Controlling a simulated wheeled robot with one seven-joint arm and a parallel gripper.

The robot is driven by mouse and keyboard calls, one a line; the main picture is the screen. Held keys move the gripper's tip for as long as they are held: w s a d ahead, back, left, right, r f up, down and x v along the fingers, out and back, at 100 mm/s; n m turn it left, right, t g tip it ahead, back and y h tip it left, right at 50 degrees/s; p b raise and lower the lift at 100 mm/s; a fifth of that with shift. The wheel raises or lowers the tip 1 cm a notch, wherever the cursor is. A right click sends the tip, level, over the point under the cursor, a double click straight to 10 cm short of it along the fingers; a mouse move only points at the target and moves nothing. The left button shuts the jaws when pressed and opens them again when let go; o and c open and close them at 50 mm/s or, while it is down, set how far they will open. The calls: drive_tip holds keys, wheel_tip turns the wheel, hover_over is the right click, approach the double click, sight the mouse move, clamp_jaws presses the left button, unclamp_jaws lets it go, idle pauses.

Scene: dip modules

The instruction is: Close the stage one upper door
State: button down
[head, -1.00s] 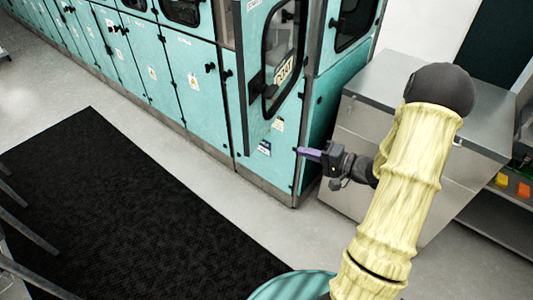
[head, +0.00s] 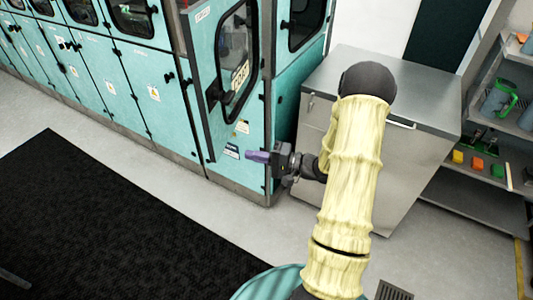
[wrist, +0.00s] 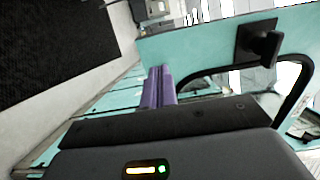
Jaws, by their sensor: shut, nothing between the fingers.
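The stage one upper door (head: 207,85) is a teal panel with a black-framed window and a black handle (head: 214,92). It stands open, swung out from the teal cabinet, in the head view. My gripper (head: 257,156) is low, just right of the door's lower free corner, with its purple fingers shut together and pointing left. Nothing is held. In the wrist view the purple fingers (wrist: 158,87) are in front of the teal door panel (wrist: 195,45), with the door handle (wrist: 260,45) to the right. I cannot tell whether the fingers touch the door.
A row of teal cabinets (head: 110,85) runs off to the left. A black mat (head: 95,215) lies on the floor before them. A grey metal cabinet (head: 415,165) stands at the right, close to my arm, with shelves (head: 480,185) beyond it. Bare floor lies between mat and cabinets.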

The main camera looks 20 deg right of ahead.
sight(218, 149)
drive_tip(key=p+x, duration=0.2)
drive_tip(key=x, duration=0.5)
drive_tip(key=shift+a+r+p, duration=0.1)
drive_tip(key=shift+a+p, duration=0.1)
drive_tip(key=shift+p, duration=0.15)
drive_tip(key=shift+w+a, duration=0.4)
drive_tip(key=shift+w, duration=0.05)
